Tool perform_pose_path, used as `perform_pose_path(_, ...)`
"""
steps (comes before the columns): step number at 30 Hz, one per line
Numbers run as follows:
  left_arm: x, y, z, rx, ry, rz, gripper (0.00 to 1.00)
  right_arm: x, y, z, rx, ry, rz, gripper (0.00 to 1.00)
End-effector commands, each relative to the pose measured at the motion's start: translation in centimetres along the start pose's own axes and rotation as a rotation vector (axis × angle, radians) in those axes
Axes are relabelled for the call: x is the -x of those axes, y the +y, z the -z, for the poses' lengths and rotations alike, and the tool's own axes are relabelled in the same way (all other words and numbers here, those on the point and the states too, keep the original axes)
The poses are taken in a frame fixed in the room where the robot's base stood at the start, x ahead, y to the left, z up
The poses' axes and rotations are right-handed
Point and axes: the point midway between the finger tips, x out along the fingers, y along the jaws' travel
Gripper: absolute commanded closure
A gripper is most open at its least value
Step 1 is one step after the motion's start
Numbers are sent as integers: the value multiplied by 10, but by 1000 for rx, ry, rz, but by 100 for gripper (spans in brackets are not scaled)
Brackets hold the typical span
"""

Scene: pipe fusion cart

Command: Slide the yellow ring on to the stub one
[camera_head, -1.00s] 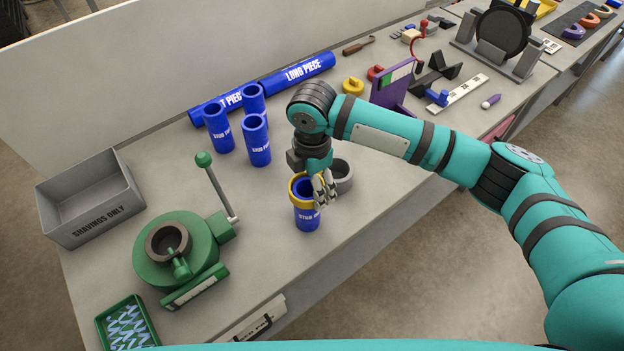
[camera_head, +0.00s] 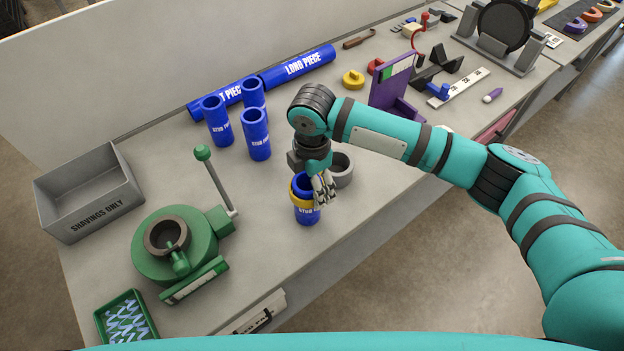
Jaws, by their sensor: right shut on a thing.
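The yellow ring (camera_head: 303,201) sits around the upper part of an upright blue stub (camera_head: 308,217). The stub's blue rim shows above the ring. The stub's label is partly covered, and I cannot read its number. My right gripper (camera_head: 324,191) points down at the right side of the ring and is shut on the ring's wall. The gripper hides part of the ring and of the stub's top. My left gripper is not in view.
A grey ring (camera_head: 341,170) stands close behind the gripper. A green tool with a lever (camera_head: 172,245) and a grey shavings box (camera_head: 92,203) are left.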

Motion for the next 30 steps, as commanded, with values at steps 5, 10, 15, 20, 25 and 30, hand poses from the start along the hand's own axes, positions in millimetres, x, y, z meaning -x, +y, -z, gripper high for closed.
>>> perform_pose_path(5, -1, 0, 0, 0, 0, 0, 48, -2, 0, 0, 1, 0, 0, 17)
perform_pose_path(10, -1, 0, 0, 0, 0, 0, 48, -2, 0, 0, 1, 0, 0, 0)
perform_pose_path(15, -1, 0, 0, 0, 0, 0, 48, -2, 0, 0, 0, 0, 0, 0)
perform_pose_path(20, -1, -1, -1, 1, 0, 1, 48, 4, 1, 0, 0, 0, -2, 0)
perform_pose_path(25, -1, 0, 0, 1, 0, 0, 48, 32, 1, 0, 2, -1, -4, 0)
perform_pose_path(30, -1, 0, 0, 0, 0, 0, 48, 70, 1, 0, 1, 0, -5, 0)
